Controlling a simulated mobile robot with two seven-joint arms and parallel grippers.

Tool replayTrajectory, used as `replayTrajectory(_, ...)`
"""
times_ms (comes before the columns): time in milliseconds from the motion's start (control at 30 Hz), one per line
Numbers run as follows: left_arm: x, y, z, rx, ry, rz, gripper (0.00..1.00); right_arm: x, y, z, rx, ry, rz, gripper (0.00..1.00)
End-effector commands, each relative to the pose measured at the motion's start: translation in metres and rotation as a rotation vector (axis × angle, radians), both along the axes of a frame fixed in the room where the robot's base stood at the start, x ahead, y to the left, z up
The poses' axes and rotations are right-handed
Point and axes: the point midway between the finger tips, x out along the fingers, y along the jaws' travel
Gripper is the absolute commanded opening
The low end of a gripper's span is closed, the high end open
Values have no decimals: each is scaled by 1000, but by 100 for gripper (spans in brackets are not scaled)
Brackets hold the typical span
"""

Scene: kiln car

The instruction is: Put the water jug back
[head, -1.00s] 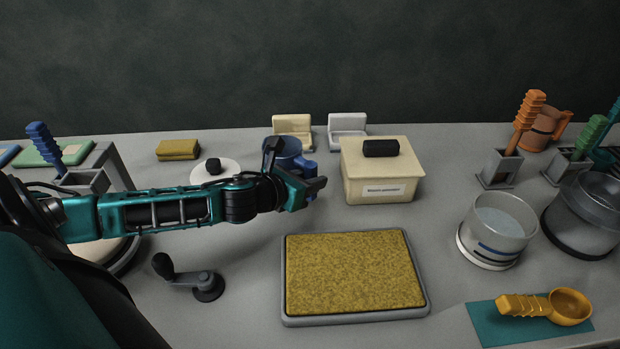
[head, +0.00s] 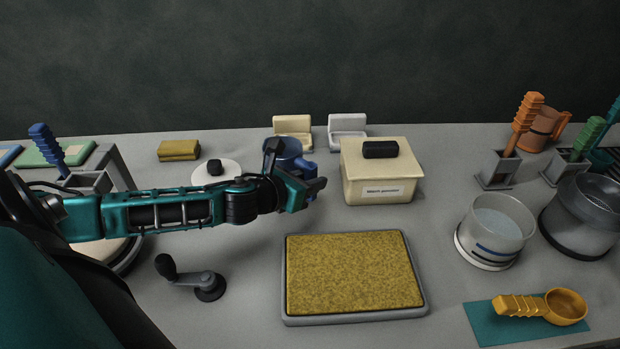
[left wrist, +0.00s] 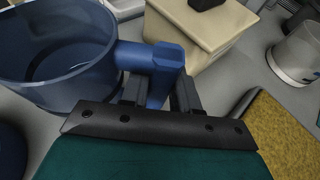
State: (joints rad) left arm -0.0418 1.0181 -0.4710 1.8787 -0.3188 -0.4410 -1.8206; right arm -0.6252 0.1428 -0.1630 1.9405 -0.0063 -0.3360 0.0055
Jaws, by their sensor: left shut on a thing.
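A blue jug (head: 284,148) stands towards the back of the bench, left of the lidded cream box, and is partly hidden behind my left gripper (head: 298,172). In the left wrist view the jug (left wrist: 60,60) shows its open round rim at the upper left, with what looks like liquid inside. Its block-like handle (left wrist: 155,62) reaches between the fingers of my left gripper (left wrist: 160,95), which is shut on it. The jug looks upright; whether its base touches the bench is hidden. My right gripper is not in view.
The cream box (head: 382,178) is close right of the jug. A yellow-filled tray (head: 352,272) lies in front. A clear container (head: 496,230) and an orange jug (head: 542,130) are at right.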

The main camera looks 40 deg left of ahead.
Motion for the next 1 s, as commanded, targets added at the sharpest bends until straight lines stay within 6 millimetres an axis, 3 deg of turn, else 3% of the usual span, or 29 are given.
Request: replayTrajectory(1000,1,0,-7,1,-2,0,0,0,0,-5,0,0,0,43)
